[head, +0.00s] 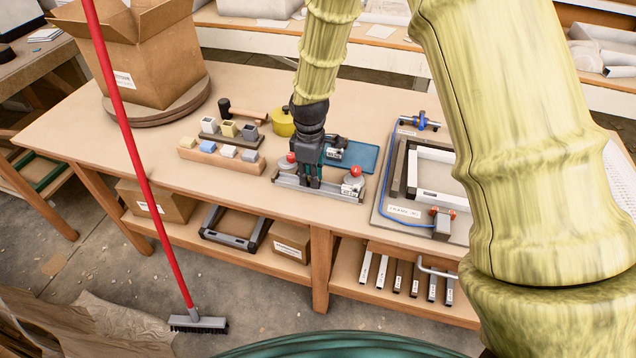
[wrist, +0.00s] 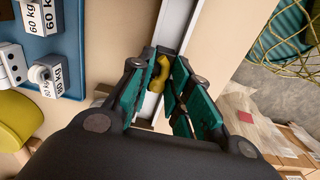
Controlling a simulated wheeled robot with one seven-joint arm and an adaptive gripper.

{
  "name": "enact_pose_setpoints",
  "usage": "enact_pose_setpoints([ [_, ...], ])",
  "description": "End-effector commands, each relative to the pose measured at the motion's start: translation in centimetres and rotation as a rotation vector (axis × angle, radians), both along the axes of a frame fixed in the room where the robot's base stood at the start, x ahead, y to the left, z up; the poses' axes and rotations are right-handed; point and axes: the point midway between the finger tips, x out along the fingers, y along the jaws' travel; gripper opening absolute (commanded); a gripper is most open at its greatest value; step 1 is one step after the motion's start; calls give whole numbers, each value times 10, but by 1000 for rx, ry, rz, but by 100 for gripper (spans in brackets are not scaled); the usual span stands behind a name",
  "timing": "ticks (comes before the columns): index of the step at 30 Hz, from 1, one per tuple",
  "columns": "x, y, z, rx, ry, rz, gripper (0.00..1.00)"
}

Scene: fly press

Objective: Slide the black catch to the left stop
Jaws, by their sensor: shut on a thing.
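A low grey rail (head: 335,192) lies along the front edge of the workbench, with a red-topped block near its left end (head: 291,158) and another at its right end (head: 355,172). My gripper (head: 310,180) points down onto the rail between these blocks, nearer the left one. In the wrist view, the teal fingers of my gripper (wrist: 163,98) are closed around a yellow piece (wrist: 160,75) above the pale rail (wrist: 176,25). I cannot make out a separate black catch; my dark gripper hides that part of the rail.
A blue tray (head: 369,155) with weights stands behind the rail. A wooden block with several pieces (head: 220,160) is to the left, and a yellow round container (head: 283,122) is behind. A board with a white frame (head: 408,208) lies to the right.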

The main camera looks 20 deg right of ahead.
Motion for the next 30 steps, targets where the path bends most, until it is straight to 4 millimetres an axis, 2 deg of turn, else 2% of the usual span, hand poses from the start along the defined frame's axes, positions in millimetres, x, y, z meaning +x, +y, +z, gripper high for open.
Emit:
enact_pose_setpoints([
  [17, 3, 6, 0, 0, 0, 2, 3],
  [30, 12, 19, 1, 0, 0, 1, 3],
])
